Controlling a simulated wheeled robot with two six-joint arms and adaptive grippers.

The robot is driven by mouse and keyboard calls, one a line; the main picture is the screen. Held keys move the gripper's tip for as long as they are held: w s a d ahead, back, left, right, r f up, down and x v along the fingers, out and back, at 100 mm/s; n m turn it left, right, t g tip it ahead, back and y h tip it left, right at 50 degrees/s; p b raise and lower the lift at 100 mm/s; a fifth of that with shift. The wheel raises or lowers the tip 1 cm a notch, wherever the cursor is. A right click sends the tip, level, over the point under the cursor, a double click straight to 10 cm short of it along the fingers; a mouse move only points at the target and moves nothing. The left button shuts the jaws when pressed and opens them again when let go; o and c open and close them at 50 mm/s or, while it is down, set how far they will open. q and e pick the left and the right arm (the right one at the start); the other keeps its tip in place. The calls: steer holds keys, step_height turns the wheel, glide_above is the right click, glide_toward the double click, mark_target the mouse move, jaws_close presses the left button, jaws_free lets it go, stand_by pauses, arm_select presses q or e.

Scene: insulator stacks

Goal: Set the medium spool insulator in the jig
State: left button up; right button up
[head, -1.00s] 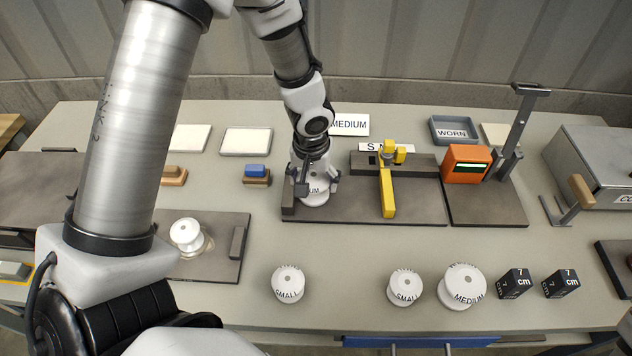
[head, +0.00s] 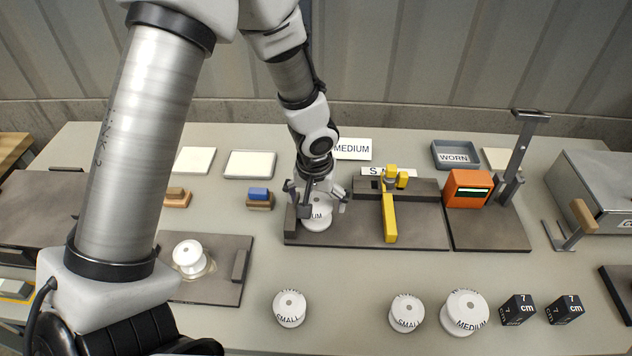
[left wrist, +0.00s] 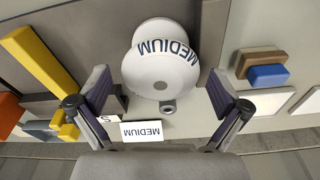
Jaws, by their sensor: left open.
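A white medium spool insulator (head: 317,217) stands upright on the left part of the dark jig plate (head: 345,231). In the left wrist view the spool (left wrist: 160,68) shows its MEDIUM lettering. My left gripper (head: 319,200) is just above and around it, jaws open. In the left wrist view its two fingers (left wrist: 158,98) are spread wide on either side, apart from the spool. A second medium spool (head: 465,312) stands at the front of the table. My right gripper is not in view.
Two small spools (head: 289,308) (head: 406,312) and black 7 cm blocks (head: 517,309) stand along the front. A yellow clamp (head: 390,217) stands right of the gripper, with an orange gauge (head: 467,188) beyond. Another white spool (head: 188,256) sits on a left plate.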

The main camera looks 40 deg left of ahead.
mark_target(315, 205)
arm_select(q)
step_height(315, 205, up, 11)
steer(key=s+p, duration=0.1)
steer(key=shift+s+d, duration=0.2)
steer(key=shift+d, duration=0.05)
